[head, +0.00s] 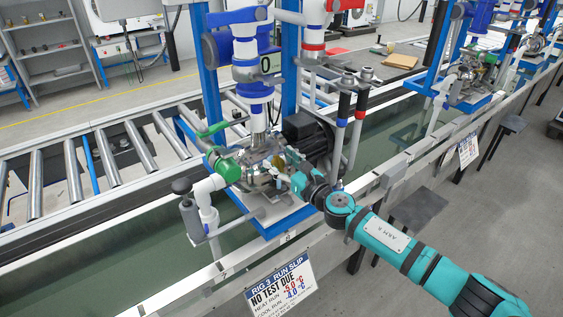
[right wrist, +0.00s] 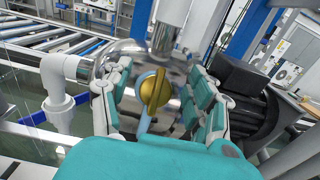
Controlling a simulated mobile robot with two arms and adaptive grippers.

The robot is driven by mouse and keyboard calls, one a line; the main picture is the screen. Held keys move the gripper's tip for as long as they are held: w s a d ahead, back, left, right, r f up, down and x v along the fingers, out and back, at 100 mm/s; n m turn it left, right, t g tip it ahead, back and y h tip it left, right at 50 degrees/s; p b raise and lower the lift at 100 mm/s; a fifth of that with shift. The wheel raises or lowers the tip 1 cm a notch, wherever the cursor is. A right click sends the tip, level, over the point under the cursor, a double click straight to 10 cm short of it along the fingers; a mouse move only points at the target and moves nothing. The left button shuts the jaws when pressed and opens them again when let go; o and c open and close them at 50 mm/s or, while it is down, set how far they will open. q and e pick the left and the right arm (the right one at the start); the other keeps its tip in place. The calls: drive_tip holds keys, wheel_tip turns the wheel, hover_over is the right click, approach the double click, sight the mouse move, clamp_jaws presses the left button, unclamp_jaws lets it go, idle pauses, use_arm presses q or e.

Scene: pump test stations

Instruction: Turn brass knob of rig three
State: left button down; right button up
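The brass knob (right wrist: 154,91) shows in the right wrist view as a round gold disc with a raised bar across its face, upright in the picture. My right gripper (right wrist: 160,76) is open, with one finger on each side of the knob and a gap on both sides. In the head view my right gripper (head: 279,172) reaches in to the front of the pump on rig three (head: 262,160); the knob is small and partly hidden there. A slip (head: 280,284) reading "RIG 3 RUN SLIP, NO TEST DUE" hangs below the rig. My left gripper is not in view.
A green valve part (head: 226,168) and a white pipe elbow (head: 206,195) are left of the pump. A black motor (head: 308,135) is close on the right. A water trough (head: 100,262) runs along the rigs. Another rig (head: 468,80) stands further right.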

drive_tip(key=c, duration=1.1)
drive_tip(key=shift+c, duration=0.2)
drive_tip(key=m+t+h+p, duration=0.1)
drive_tip(key=m+h+p, duration=0.1)
drive_tip(key=m+p, duration=0.1)
drive_tip(key=shift+r+m, duration=0.1)
drive_tip(key=shift+m, duration=0.5)
drive_tip(key=m+h+p, duration=0.3)
drive_tip(key=m+p, duration=0.1)
drive_tip(key=m, duration=0.2)
drive_tip(key=shift+d, duration=0.1)
drive_tip(key=m+h+p, duration=0.1)
drive_tip(key=m+p, duration=0.1)
drive_tip(key=m, duration=0.1)
drive_tip(key=m+h+p, duration=0.2)
drive_tip(key=m, duration=0.1)
drive_tip(key=shift+w+d+g+h, duration=0.1)
drive_tip(key=shift+d+g+h, duration=0.05)
drive_tip(key=shift+g+h, duration=0.2)
drive_tip(key=m+p, duration=0.1)
drive_tip(key=m+g+h+p, duration=0.1)
drive_tip(key=m, duration=0.1)
drive_tip(key=m+g+p, duration=0.1)
drive_tip(key=m, duration=0.1)
drive_tip(key=shift+d+f, duration=0.15)
drive_tip(key=shift+f, duration=0.2)
drive_tip(key=shift+m+h, duration=0.25)
drive_tip(key=shift+m, duration=0.05)
